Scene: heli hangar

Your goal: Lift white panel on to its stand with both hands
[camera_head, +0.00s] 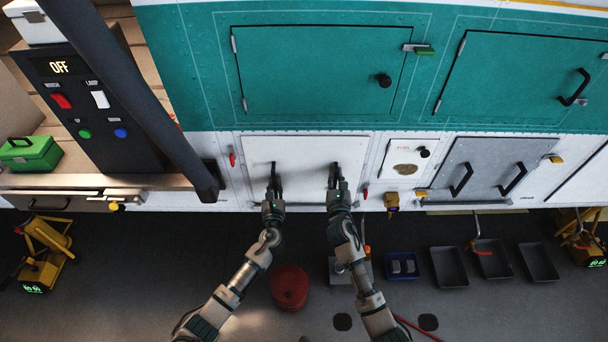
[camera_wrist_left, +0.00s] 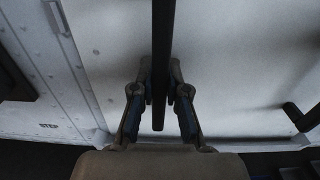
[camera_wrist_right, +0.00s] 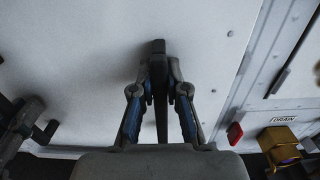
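The white panel (camera_head: 305,155) is set in the lower white side of the machine, upright, with two dark vertical handles. My left gripper (camera_head: 274,186) is at the panel's left handle. In the left wrist view its fingers close on both sides of that black handle (camera_wrist_left: 161,40). My right gripper (camera_head: 336,184) is at the right handle, and in the right wrist view its fingers close on both sides of that handle (camera_wrist_right: 158,60). I cannot tell which object is the panel's stand.
A red bucket (camera_head: 289,287) stands on the floor between my arms. A blue tray (camera_head: 402,266) and several dark trays (camera_head: 449,267) lie to the right. Yellow jacks stand at far left (camera_head: 45,252) and far right (camera_head: 580,236). A control post (camera_head: 95,110) rises at left.

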